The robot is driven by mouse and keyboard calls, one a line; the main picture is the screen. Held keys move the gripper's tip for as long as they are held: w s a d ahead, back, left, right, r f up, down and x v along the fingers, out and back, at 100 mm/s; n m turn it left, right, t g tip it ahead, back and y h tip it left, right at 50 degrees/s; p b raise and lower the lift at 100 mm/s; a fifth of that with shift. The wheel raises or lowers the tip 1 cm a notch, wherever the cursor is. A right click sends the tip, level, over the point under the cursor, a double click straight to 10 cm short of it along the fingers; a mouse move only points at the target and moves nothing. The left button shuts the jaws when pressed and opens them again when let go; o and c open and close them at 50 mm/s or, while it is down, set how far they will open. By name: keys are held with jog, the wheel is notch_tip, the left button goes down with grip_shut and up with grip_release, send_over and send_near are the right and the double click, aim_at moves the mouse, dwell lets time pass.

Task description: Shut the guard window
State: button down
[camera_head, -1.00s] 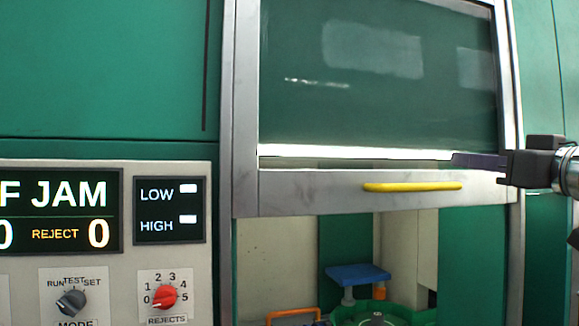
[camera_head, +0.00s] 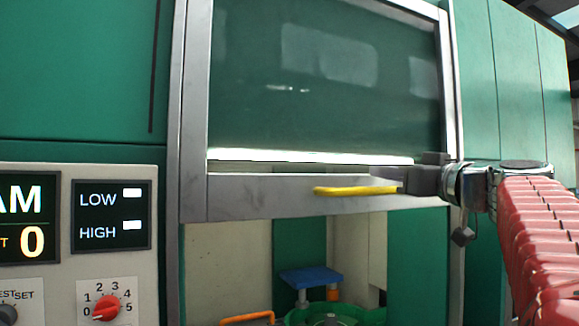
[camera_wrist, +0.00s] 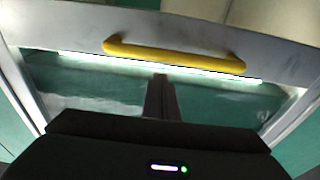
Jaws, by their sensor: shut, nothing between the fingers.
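The guard window (camera_head: 320,90) is a dark glass pane in a grey metal frame. Its lower rail (camera_head: 250,198) carries a yellow handle (camera_head: 355,190). The window is part way up, with an open gap below the rail. My gripper (camera_head: 385,174) is shut and empty, just above the handle's right end in the head view. In the wrist view the handle (camera_wrist: 175,56) lies beyond the tips of my gripper (camera_wrist: 160,80), which point at the rail. I cannot tell whether the fingertips touch the rail.
Through the gap I see a blue platform (camera_head: 311,278), an orange bar (camera_head: 248,318) and a green ring (camera_head: 335,314). A control panel (camera_head: 75,270) with a red knob (camera_head: 101,307) is at the left. Green cabinet walls (camera_head: 515,85) flank the window.

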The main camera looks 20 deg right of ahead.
jog(key=shift+s+f, duration=0.2)
jog(key=shift+f, duration=0.8)
